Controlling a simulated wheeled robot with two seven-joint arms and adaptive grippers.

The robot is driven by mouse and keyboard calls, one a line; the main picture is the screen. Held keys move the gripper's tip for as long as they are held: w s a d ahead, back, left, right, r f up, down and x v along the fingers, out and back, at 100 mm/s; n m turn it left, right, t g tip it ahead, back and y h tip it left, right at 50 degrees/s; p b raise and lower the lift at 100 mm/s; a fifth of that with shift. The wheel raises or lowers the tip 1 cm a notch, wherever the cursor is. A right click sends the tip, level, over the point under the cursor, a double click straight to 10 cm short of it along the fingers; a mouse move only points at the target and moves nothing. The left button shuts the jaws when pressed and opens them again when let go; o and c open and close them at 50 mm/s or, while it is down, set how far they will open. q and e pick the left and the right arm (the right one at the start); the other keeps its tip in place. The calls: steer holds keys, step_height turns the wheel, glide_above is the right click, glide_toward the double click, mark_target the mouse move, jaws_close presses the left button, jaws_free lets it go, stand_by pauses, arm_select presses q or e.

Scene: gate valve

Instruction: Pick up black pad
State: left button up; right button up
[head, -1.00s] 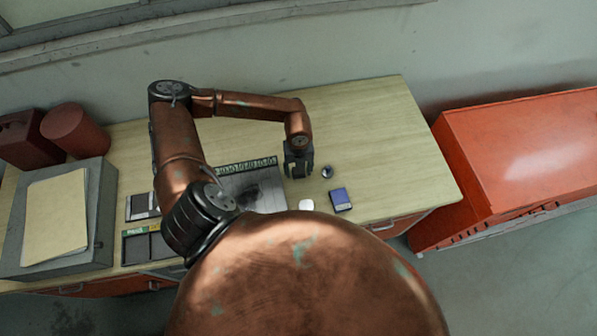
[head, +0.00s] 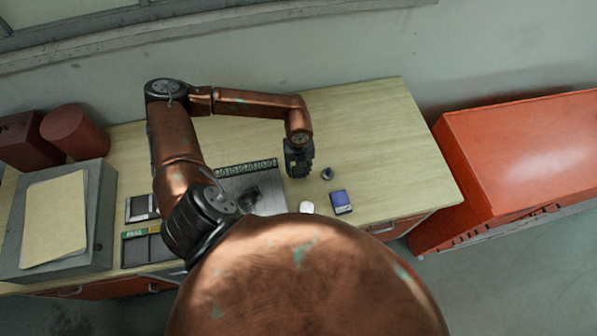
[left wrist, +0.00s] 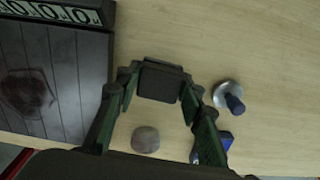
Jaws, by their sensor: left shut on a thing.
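The black pad (left wrist: 160,82) is a small dark square block in the left wrist view. It sits between the two fingertips of my left gripper (left wrist: 158,84), which is shut on it over the wooden bench. In the head view my left gripper (head: 299,165) is low over the bench, right of the grey tray, and hides the pad there. I cannot tell whether the pad is clear of the bench. My right gripper is not in view.
A small metal piece with a dark stem (head: 327,173), a blue box (head: 341,201) and a pale round lump (head: 307,207) lie close by. A grey slatted tray (head: 262,190) is to the left. The back right of the bench (head: 375,120) is clear.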

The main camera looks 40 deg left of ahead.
arm_select(q)
steer(key=s+d+r+b, duration=0.3)
steer(key=d+r+b, duration=0.1)
steer(key=d+r, duration=0.7)
steer(key=d, duration=0.2)
steer(key=shift+d+b, duration=0.3)
steer(key=shift+d, duration=0.05)
steer(key=o, duration=0.6)
steer(key=shift+c, duration=0.2)
steer(key=c, duration=0.4)
